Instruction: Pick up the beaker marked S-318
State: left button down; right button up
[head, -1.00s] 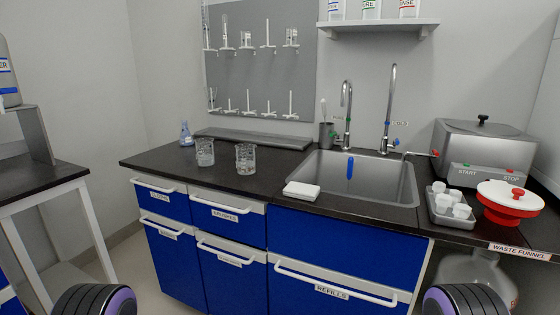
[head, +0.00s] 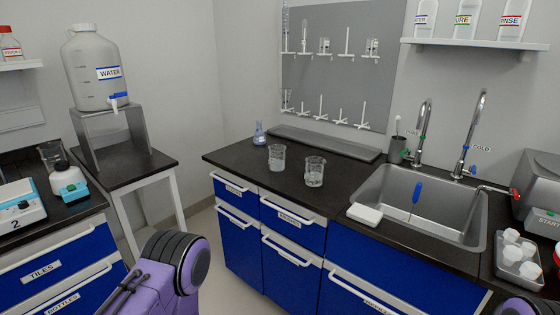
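Two clear glass beakers stand upright on the black counter left of the sink: a left beaker (head: 276,157) and a right beaker (head: 314,171). Any marking on them is too small to read, so I cannot tell which is S-318. Another glass vessel (head: 50,155) stands on the far left bench, partly behind a white bottle. Purple and black parts of my arms show at the bottom edge. Neither gripper's fingers are in view.
The sink (head: 420,205) has a white block (head: 365,213) at its left edge. A blue-tinted flask (head: 259,133) stands behind the beakers. A WATER carboy (head: 92,70) stands on a metal stand at left. The counter before the beakers is clear.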

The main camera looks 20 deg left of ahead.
aim_at(276, 152)
jog(key=u, duration=1.75)
jog(key=i, duration=1.4)
jog(key=z, duration=0.6)
